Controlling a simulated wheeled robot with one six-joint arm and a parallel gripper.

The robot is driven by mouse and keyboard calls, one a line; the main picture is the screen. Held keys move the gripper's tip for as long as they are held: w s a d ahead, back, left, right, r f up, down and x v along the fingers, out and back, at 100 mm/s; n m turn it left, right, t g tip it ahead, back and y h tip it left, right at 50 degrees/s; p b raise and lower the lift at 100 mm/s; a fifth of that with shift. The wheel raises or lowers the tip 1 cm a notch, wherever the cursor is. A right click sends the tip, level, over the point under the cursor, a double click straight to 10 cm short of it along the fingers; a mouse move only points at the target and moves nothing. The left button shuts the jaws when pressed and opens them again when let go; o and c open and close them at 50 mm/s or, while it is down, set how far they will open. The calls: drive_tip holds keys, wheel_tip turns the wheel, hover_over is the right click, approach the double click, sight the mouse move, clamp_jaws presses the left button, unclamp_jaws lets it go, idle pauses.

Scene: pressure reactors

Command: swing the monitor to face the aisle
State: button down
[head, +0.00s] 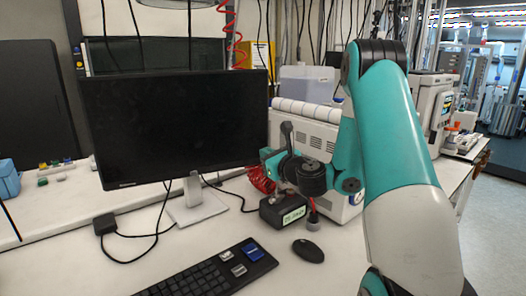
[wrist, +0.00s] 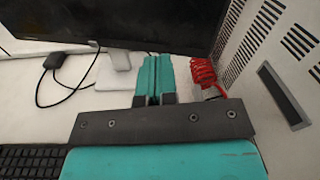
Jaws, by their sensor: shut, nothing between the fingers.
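The monitor (head: 172,128) is a black, dark screen on a silver stand (head: 197,203) on the white bench. In the head view its screen faces me. In the wrist view the lower part of the monitor (wrist: 130,22) runs across the top. My gripper (head: 268,157) is at the monitor's lower right edge in the head view. Its teal fingers (wrist: 156,72) are together with nothing between them, just below the screen's bottom edge in the wrist view. I cannot tell whether they touch the monitor.
A black keyboard (head: 215,272) and mouse (head: 308,250) lie in front. A white vented instrument (head: 300,125) and a red coiled hose (wrist: 203,75) are close on the right. The aisle floor (head: 500,200) is at far right.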

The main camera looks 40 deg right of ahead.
drive_tip(key=s+d+f+m+h, duration=0.2)
drive_tip(key=d+m+h, duration=0.1)
drive_tip(key=d+m, duration=0.15)
drive_tip(key=p, duration=1.5)
approach(261, 141)
drive_tip(key=x, duration=0.7)
drive_tip(key=shift+w+r, duration=0.15)
drive_tip(key=shift+w, duration=0.15)
